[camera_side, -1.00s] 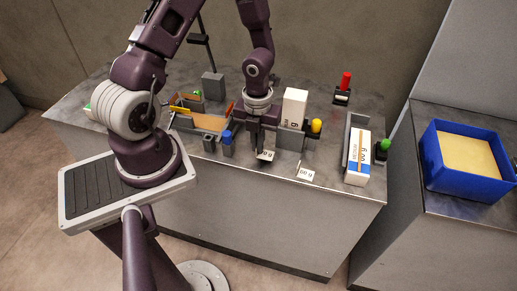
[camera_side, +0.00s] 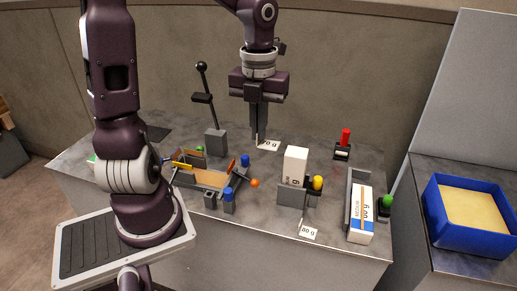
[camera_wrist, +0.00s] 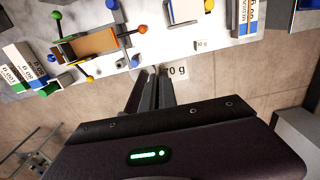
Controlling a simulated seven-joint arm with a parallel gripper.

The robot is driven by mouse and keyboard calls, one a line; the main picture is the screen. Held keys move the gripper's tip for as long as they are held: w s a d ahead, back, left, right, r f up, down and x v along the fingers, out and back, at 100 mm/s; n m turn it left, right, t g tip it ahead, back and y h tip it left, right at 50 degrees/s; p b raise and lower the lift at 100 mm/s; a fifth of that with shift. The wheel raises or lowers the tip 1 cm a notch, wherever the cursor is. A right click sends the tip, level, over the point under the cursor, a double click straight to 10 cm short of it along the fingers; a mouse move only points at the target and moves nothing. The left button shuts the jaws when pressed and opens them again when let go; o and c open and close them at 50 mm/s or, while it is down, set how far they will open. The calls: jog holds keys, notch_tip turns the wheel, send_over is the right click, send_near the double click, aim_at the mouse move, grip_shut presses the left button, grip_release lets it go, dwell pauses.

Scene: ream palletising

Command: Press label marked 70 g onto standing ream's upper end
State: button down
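My gripper (camera_side: 259,137) is shut on a white label (camera_side: 268,146) and holds it up in the air, above and behind the standing ream. Its "0 g" print shows in the wrist view (camera_wrist: 178,72); a finger hides the first digit. The standing ream (camera_side: 296,162) is a white upright block in a grey holder (camera_side: 284,197) with a yellow knob. Its upper end is bare and apart from the label. The ream also shows at the top of the wrist view (camera_wrist: 186,11).
An "80 g" label (camera_side: 308,232) stands at the table's front edge. Another ream (camera_side: 362,214) lies in a grey channel (camera_side: 353,185) at right. A brown-floored fixture (camera_side: 205,178), a lever post (camera_side: 216,142), a red-handled stamp (camera_side: 345,138) and a blue bin (camera_side: 433,226) stand around.

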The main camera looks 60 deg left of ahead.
jog(key=r, duration=0.5)
jog(key=shift+w+r, duration=0.1)
jog(key=shift+w, duration=0.3)
jog(key=w+a, duration=0.2)
jog(key=w, duration=0.8)
notch_tip(320, 180, down, 6)
jog(key=shift+s+a+r, duration=0.15)
jog(key=shift+r, duration=0.1)
jog(key=shift+f, duration=2.8)
jog(key=shift+f, duration=0.55)
